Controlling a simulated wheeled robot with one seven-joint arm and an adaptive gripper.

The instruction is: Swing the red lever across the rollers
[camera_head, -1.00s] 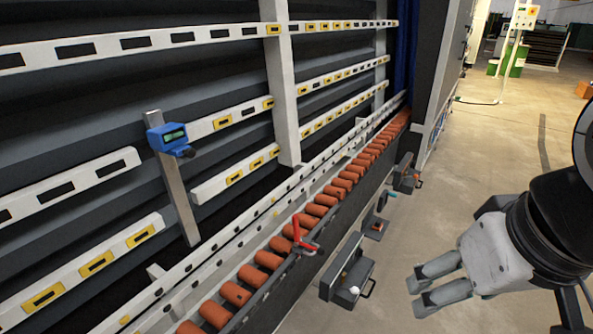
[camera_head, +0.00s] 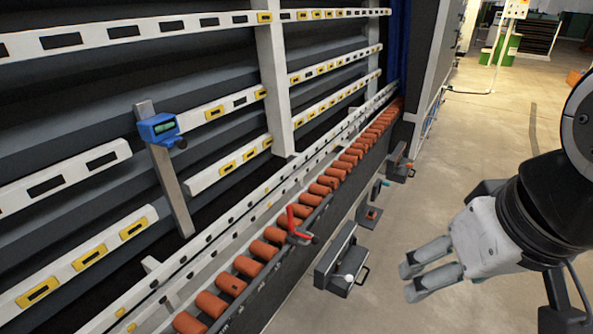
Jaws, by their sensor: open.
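The red lever (camera_head: 293,219) stands at the front edge of the roller row, with its red arm pointing up and a red and dark base at the rail. The orange-brown rollers (camera_head: 264,250) run in a slanting line from the lower left to the upper right along the machine's foot. My gripper (camera_head: 408,281) is at the right, over the floor, with its two grey fingers pointing left towards the machine. It is open and empty, well apart from the lever.
A grey box with a handle (camera_head: 333,262) juts from the machine's front between the lever and my gripper. Smaller brackets (camera_head: 370,213) sit farther along. A blue gauge (camera_head: 158,128) is on an upright bar at left. The floor (camera_head: 480,150) at right is clear.

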